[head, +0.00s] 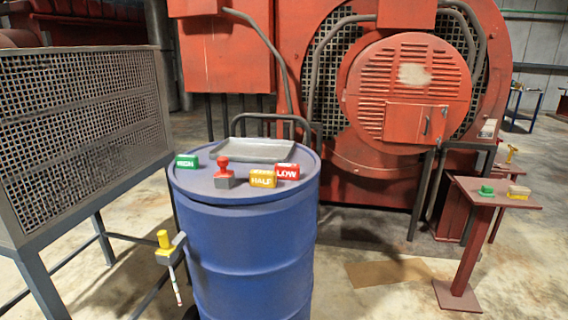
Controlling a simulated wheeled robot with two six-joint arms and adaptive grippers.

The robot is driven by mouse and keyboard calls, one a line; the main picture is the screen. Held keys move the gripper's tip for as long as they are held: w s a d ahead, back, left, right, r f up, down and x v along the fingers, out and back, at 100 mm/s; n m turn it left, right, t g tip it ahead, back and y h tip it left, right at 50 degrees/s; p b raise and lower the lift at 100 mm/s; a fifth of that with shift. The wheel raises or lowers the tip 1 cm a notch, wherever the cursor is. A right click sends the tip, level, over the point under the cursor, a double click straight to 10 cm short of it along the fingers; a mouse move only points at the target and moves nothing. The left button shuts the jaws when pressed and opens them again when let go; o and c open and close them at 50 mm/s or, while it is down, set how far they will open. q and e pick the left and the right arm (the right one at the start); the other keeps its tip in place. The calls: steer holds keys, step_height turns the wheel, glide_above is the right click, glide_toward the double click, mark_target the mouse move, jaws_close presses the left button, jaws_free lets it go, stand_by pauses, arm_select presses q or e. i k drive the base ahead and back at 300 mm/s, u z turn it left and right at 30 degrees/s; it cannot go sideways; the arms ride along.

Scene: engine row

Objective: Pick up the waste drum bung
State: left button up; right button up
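A blue drum (250,245) stands upright in the middle foreground. On its lid is a small red piece with a round knob and a block-like base (223,174), which looks like the waste drum bung. It stands upright, left of the lid's middle, just in front of a shallow grey tray (252,150). I cannot tell whether it sits in a hole or only rests on the lid. Neither of my grippers is in the head view.
Green "HIGH" (187,161), yellow "HALF" (263,178) and red "LOW" (287,172) blocks are on the lid. A yellow-topped stick (164,243) hangs at the drum's left. A mesh cage (85,130) stands left; a small red stand (520,200) stands right.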

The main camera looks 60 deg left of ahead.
mark_target(222, 161)
steer(key=u, duration=0.15)
steer(key=i, duration=1.4)
steer(key=u, duration=1.2)
steer(key=i, duration=0.8)
steer(key=u, duration=1)
